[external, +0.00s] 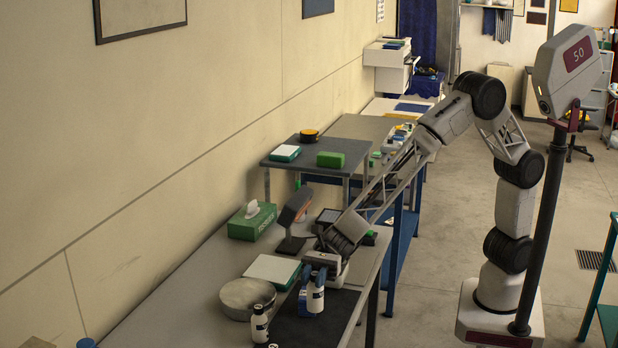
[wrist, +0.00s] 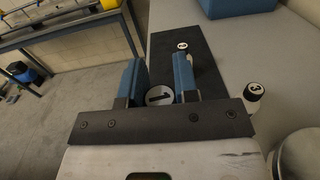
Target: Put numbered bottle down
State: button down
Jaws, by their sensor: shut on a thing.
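My gripper (external: 314,281) points down over the dark mat (external: 325,324) on the near bench. In the wrist view, the blue fingers of my gripper (wrist: 159,78) close on either side of a bottle with a white cap marked 1 (wrist: 159,95). This bottle also shows in the external view (external: 316,299) as a white body with a dark band, upright below the fingers. I cannot tell whether its base touches the mat. A bottle with a cap marked 3 (wrist: 255,91) stands beside the mat. Another capped bottle (wrist: 182,46) stands on the mat, its number unclear.
A round grey tin (external: 247,297), a white-topped green box (external: 272,271), a scanner-like device (external: 295,207) and a green tissue box (external: 252,222) crowd the bench around the mat. A white bottle (external: 259,324) stands at the mat's left edge. Bare mat shows right of the held bottle.

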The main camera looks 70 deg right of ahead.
aim_at(312, 287)
dwell(0.7)
notch_tip(312, 287, up, 18)
jog(key=w+d+m+t, duration=0.1)
jog(key=w+d+t, duration=0.1)
jog(key=w+d, duration=0.85)
jog(key=w+d+m+t+h, duration=0.1)
jog(key=w+d+m+t, duration=0.15)
jog(key=w+d, duration=0.75)
jog(key=w+d+m+t, duration=0.15)
jog(key=w+d, duration=0.45)
jog(key=d, duration=0.9)
jog(key=w+d+m+t+h, duration=0.2)
jog(key=d+t, duration=0.1)
jog(key=d, duration=2.1)
jog(key=w+d+m+t+h, duration=0.2)
jog(key=d+t, duration=0.2)
jog(key=d, duration=2)
jog(key=s+d+m+t+h, duration=0.15)
jog(key=s+d, duration=0.25)
jog(key=d, duration=1.1)
jog(key=shift+h, duration=0.45)
jog(key=shift+s+d+f, duration=0.15)
jog(key=shift+f, duration=1.15)
jog(key=shift+s+d+f, duration=0.1)
jog(key=shift+d+f, duration=0.05)
jog(key=shift+f, duration=1.1)
